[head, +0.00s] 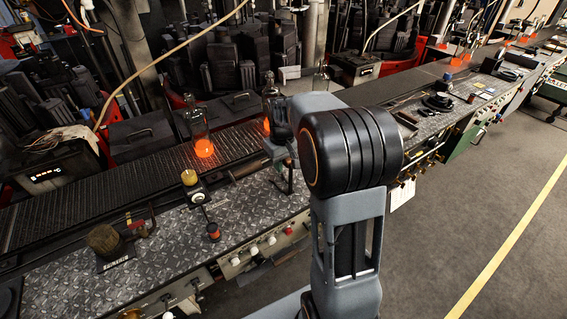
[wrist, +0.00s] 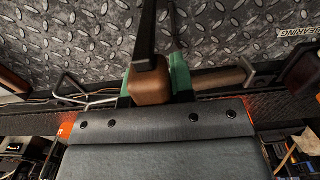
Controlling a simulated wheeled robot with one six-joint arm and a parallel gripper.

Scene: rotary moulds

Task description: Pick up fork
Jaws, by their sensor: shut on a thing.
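My gripper (wrist: 153,84) is shut, its green pads on either side of a brown wooden handle. I take this handle for the fork (wrist: 150,90); a dark bar rises from it toward the top of the wrist view. The fork's far end runs out of that view, so I cannot tell its tines. In the head view my gripper (head: 284,166) is over the back edge of the diamond-plate bench, partly hidden by my arm. I cannot tell there whether the fork touches the bench.
A brown rod (wrist: 222,80) lies beside my gripper. The diamond-plate bench (head: 150,262) holds a round brush (head: 104,240) and a yellow-topped fitting (head: 190,179). Glowing bottles (head: 199,128) stand on the conveyor (head: 90,196) behind. Grey floor (head: 455,215) is clear at right.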

